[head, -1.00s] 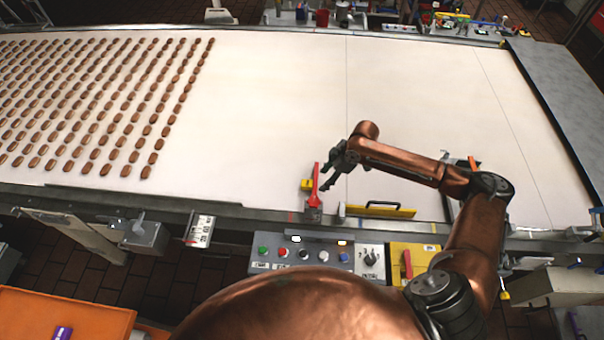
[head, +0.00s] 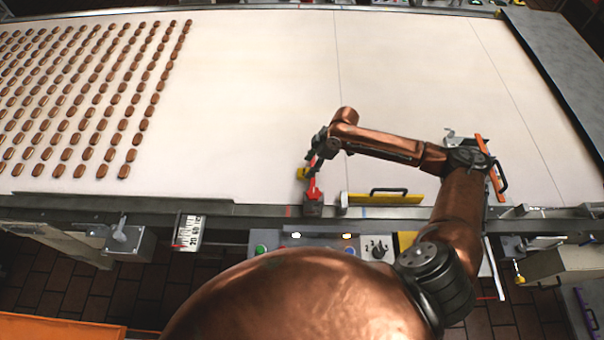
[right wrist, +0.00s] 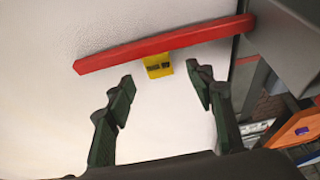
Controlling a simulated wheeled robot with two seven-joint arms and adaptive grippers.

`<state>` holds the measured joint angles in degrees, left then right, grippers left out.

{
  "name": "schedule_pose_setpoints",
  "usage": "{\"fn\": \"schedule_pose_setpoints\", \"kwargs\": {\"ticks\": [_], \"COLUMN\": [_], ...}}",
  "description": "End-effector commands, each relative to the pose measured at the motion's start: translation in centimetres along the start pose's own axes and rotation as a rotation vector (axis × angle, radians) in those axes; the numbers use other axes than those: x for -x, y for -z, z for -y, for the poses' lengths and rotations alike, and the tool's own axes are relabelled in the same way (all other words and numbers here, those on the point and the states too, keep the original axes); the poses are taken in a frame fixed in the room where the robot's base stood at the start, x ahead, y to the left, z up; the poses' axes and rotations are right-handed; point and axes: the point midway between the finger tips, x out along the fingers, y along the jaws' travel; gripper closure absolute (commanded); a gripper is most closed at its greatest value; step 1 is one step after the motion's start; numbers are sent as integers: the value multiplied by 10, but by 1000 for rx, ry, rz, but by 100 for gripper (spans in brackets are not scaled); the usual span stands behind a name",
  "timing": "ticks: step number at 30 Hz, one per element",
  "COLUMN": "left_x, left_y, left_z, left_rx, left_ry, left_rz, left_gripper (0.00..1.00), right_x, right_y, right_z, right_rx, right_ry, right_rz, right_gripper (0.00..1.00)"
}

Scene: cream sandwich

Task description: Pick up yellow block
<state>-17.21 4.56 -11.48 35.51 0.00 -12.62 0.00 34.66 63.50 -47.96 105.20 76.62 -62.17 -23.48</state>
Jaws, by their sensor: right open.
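A small yellow block (head: 301,174) lies on the white belt near its front edge, close to a red lever (head: 314,190). In the right wrist view the yellow block (right wrist: 158,66) shows dark marks, and the red lever (right wrist: 165,43) crosses just beyond it and covers part of it. My right gripper (head: 311,168) hangs over the block and lever in the head view. In the right wrist view its two dark fingers (right wrist: 160,84) are spread, with the block ahead between their tips and nothing held. My left gripper is not in view.
The red lever stands on a grey bracket at the belt's front rail, tight beside the block. A yellow bar with a black handle (head: 385,198) lies to the right. Rows of brown biscuits (head: 90,100) fill the belt's left. The middle belt is clear.

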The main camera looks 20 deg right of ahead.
Motion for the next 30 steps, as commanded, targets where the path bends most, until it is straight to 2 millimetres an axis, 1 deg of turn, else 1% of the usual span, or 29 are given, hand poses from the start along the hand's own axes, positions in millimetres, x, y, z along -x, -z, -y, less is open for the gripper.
{"fn": "schedule_pose_setpoints", "kwargs": {"ticks": [2, 7, 10, 14, 20, 30], "left_x": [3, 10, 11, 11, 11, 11], "left_y": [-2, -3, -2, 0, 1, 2], "left_z": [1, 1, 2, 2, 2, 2], "left_rx": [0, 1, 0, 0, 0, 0], "left_ry": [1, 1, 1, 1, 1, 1], "left_rz": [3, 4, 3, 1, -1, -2], "left_gripper": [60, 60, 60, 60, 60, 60], "right_x": [-7, -32, -46, -53, -54, -54], "right_y": [-1, -1, -1, -1, -1, 0], "right_z": [0, -2, -2, -2, -2, -2], "right_rx": [-2, -2, -1, 1, 2, 3], "right_ry": [0, 2, 1, 0, 0, 1], "right_rz": [2, 1, 0, 1, 2, 1], "right_gripper": [51, 51, 51, 51, 51, 74]}}
